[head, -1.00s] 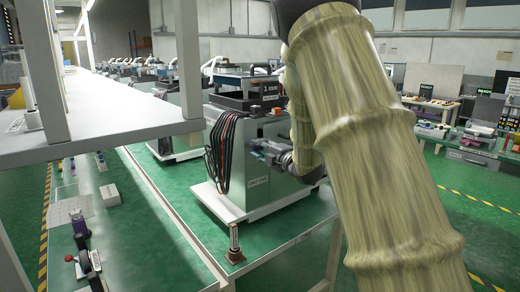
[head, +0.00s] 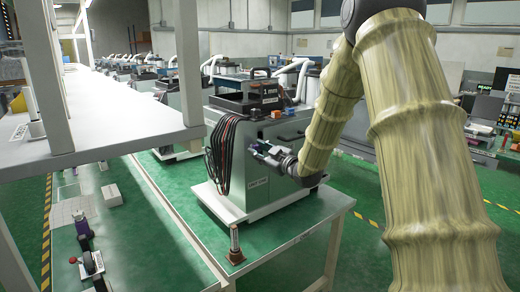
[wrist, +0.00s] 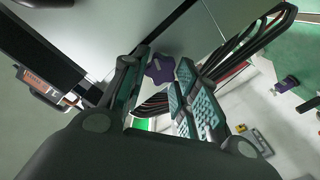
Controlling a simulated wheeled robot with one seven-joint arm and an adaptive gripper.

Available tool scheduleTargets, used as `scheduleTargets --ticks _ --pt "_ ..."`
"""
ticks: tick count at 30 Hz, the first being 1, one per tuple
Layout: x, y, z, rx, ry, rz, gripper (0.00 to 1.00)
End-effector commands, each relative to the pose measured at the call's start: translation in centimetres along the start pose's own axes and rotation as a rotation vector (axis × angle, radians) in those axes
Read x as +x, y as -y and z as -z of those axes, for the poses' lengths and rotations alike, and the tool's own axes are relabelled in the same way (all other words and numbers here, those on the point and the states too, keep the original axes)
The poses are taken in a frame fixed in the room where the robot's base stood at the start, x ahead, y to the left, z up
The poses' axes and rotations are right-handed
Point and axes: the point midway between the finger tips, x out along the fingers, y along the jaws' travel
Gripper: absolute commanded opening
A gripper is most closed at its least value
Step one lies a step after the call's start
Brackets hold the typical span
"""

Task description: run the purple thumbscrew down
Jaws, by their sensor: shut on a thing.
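The purple thumbscrew (wrist: 160,69) shows between the fingertips of my gripper (wrist: 163,58) in the wrist view. The teal-padded fingers are shut on it, one on each side. In the head view my gripper (head: 266,152) is at the front of the green-grey machine (head: 245,170), to the right of its hanging dark cables. The thumbscrew is too small there to make out clearly. Its shaft and the hole below it are hidden in the wrist view.
Dark and red cables (head: 221,155) hang beside the gripper. Another purple knob (wrist: 288,84) shows at the right of the wrist view. A small post on a brown base (head: 235,243) stands on the bench's near corner. A white shelf (head: 110,140) is at the left.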

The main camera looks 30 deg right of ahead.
Motion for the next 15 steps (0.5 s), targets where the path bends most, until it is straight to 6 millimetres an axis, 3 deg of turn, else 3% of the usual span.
scheduleTargets --ticks 15 --pt "-0.11 -0.23 -0.12 0.494 0.003 -0.002 0.06"
